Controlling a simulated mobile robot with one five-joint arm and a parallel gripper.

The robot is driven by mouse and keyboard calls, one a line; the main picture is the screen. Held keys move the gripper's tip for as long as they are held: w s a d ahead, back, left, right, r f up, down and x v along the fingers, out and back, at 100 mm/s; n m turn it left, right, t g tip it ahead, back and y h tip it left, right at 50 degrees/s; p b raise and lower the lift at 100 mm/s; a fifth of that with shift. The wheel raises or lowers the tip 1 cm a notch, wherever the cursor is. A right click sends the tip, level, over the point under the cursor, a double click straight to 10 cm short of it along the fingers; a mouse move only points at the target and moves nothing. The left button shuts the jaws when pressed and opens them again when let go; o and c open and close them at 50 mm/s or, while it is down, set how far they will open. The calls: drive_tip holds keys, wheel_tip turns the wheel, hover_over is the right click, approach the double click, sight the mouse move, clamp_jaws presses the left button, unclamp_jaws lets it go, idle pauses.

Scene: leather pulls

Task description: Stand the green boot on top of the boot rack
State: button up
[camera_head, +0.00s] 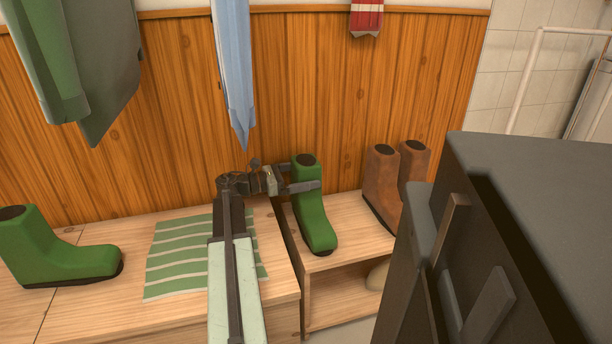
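A green boot (314,222) with a dark sole stands upright on the top board of the wooden boot rack (345,252), its toe towards the front edge. My gripper (303,177) is at the upper part of its shaft. One finger crosses the near side of the shaft; the other goes behind it and is partly hidden. The fingers look closed on the shaft. The sole appears to rest on the board. A second green boot (50,255) stands upright on the bench at far left, toe to the right.
Brown boots (382,180) stand on the rack to the right of the green boot. A striped green cloth (178,258) lies on the bench (100,315). A blue cloth (232,70) hangs above my gripper. A pale object (377,276) is on the rack's lower level.

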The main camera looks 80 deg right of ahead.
drive_tip(key=shift+r, duration=0.1)
drive_tip(key=shift+w+r, duration=0.1)
drive_tip(key=shift+w, duration=0.05)
drive_tip(key=v, duration=1.1)
drive_tip(key=shift+w+a, duration=0.25)
